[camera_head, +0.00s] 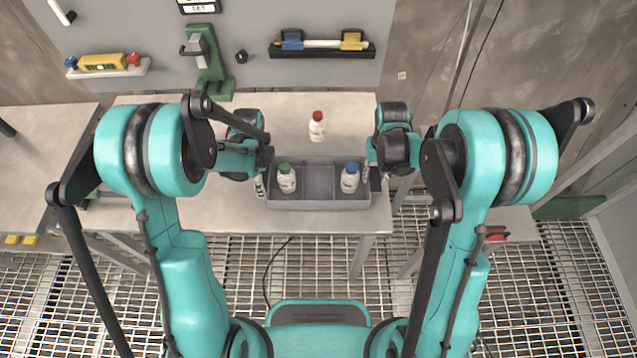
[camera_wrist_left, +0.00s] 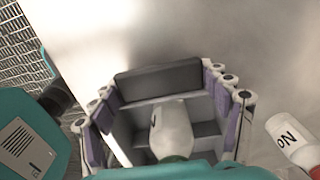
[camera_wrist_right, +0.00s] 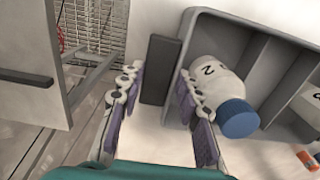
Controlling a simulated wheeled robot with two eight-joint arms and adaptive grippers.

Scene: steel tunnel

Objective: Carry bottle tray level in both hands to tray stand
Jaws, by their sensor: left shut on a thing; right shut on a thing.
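The grey compartmented bottle tray (camera_head: 320,200) is at the front of the pale table. A green-capped bottle (camera_head: 286,178) stands in its left compartment and a blue-capped bottle (camera_head: 350,178) in its right one; the middle compartment is empty. My left gripper (camera_head: 262,182) is shut on the tray's left end, and my right gripper (camera_head: 374,178) on its right end. The right wrist view shows a dark handle (camera_wrist_right: 160,65) between the fingers, beside the tray wall. The tray looks about level; I cannot tell whether it touches the table. I cannot identify the tray stand.
A red-capped bottle (camera_head: 317,127) stands on the table (camera_head: 160,200) just behind the tray. Another table (camera_head: 40,150) is at left. The floor is metal grating.

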